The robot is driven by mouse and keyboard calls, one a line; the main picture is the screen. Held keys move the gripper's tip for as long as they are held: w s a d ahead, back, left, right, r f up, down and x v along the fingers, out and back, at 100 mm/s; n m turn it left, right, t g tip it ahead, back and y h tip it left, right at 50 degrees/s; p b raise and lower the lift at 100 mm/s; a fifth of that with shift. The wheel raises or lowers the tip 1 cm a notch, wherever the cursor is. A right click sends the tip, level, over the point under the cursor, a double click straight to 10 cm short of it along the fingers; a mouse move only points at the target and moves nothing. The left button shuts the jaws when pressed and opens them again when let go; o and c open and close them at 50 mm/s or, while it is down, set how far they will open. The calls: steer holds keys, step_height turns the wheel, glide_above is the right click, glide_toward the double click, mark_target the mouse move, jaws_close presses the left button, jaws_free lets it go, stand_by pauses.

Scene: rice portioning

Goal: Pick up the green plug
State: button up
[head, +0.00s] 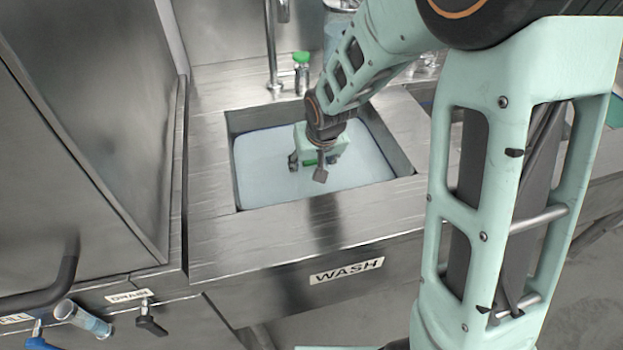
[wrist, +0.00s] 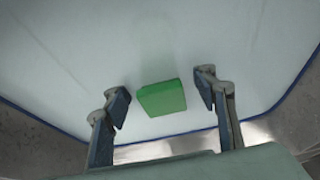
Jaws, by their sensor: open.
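The green plug (wrist: 162,98) is a small green block in the wrist view. It lies between the two fingers of my open gripper (wrist: 161,93), with a gap on each side. In the head view my gripper (head: 307,168) is down inside the sink, and a bit of the green plug (head: 311,162) shows between the fingers. The rest of the plug is hidden there by my gripper. I cannot tell how far the fingertips are above the sink floor.
The sink basin (head: 218,170) has steel walls around my gripper and a pale blue surface inside. A tap (head: 271,50) and a green-capped bottle (head: 301,75) stand behind it. A WASH label (head: 346,271) is on the front. A tall steel panel (head: 100,110) stands at left.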

steer(key=shift+w+a+f, duration=0.1)
steer(key=shift+w+f, duration=0.15)
steer(key=shift+f, duration=0.35)
steer(key=shift+c, duration=0.4)
jaws_close()
